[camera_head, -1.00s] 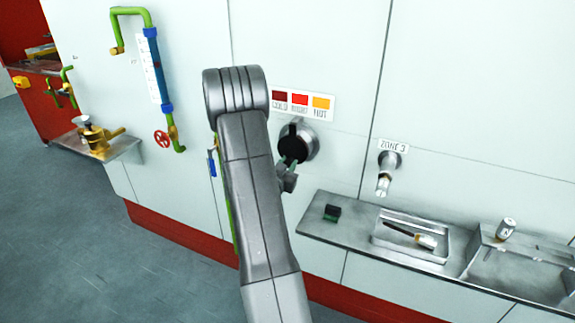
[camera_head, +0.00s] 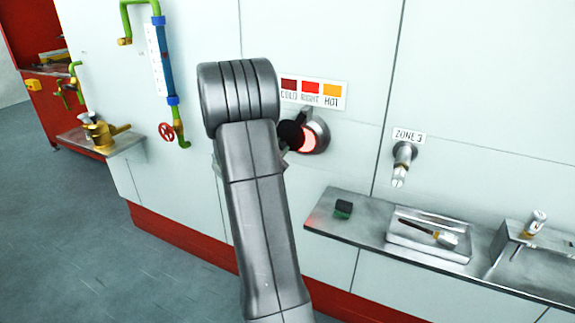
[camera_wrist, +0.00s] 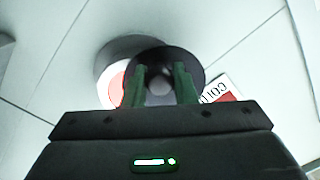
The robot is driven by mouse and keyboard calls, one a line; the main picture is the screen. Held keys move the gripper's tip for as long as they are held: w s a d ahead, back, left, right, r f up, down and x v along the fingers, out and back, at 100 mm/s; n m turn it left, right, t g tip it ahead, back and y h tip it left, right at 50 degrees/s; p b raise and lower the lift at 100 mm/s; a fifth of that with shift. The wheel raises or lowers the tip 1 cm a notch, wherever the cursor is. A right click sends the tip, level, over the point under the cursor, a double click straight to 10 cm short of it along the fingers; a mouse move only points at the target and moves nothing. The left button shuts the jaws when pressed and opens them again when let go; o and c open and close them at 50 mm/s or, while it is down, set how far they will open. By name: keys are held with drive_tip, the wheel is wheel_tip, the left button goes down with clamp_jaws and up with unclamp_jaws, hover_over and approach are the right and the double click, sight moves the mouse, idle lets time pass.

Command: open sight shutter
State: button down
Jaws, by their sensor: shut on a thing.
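The sight port (camera_head: 309,141) is a round metal ring on the white wall, with a glowing pinkish-red glass inside. The dark round shutter (camera_head: 290,134) sits off to its left and covers only part of it. In the wrist view the shutter (camera_wrist: 191,60) is a dark disc beside the glowing port (camera_wrist: 116,82). My gripper (camera_wrist: 160,88) is shut on the shutter, its two green fingers either side of the pale knob at the disc's middle. In the head view my arm hides the fingers.
A colour label (camera_head: 311,93) reading COLD, RIGHT, HOT is above the port. A ZONE 3 fitting (camera_head: 402,164) is to the right. A metal shelf (camera_head: 375,228) with a tray (camera_head: 402,248) and brush juts out below. A red valve wheel (camera_head: 166,131) is left.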

drive_tip(key=w+a+r+m+b, duration=0.1)
drive_tip(key=a+r+m+b, duration=0.1)
drive_tip(key=r+m, duration=0.4)
drive_tip(key=w+a+r+m+h+b, duration=0.1)
drive_tip(key=a+r+m+b, duration=0.2)
drive_tip(key=r+m+b, duration=0.2)
drive_tip(key=shift+r+m, duration=0.4)
drive_tip(key=shift+m, duration=1.4)
drive_tip(key=shift+w, duration=0.1)
drive_tip(key=c, duration=1.2)
unclamp_jaws()
drive_tip(key=v, duration=1.4)
drive_tip(key=shift+w+b, duration=0.1)
drive_tip(key=shift+b, duration=0.25)
drive_tip(key=shift+w, duration=0.1)
